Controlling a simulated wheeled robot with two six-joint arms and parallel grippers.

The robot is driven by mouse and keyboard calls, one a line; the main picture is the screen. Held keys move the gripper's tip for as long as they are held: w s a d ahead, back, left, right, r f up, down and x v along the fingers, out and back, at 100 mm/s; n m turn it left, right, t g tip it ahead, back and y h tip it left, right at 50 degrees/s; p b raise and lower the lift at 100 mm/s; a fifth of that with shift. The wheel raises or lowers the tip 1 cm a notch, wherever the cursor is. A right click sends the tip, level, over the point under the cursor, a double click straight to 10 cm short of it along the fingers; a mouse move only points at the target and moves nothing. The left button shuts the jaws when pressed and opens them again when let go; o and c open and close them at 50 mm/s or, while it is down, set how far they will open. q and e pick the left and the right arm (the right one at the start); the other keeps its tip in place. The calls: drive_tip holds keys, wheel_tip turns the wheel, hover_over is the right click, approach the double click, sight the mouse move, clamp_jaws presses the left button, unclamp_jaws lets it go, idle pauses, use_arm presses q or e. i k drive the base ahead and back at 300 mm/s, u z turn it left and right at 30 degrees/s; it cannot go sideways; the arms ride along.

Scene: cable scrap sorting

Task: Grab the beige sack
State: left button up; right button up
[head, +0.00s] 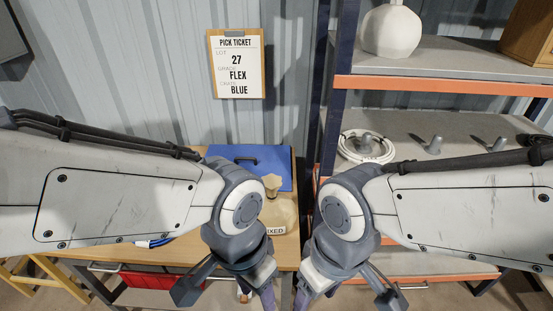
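The beige sack (284,208) stands upright on the wooden table, with a tied neck and a label partly reading "IXED". My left arm's wrist hides its left side. My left gripper (228,294) hangs in front of the table, nearer than the sack, with its fingers spread and nothing seen between them. My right gripper (346,296) hangs to the right of it, also with fingers spread and apart from the sack. The fingertips are partly cut off by the lower edge of the picture.
A pick ticket (236,64) hangs on the corrugated wall. A shelf rack (440,84) on the right holds a white jug (391,30) and a white cable coil (366,148). A red bin (146,282) sits below the table.

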sight(278, 215)
drive_tip(key=u, duration=2.25)
drive_tip(key=i, duration=0.95)
drive_tip(key=z, duration=1.75)
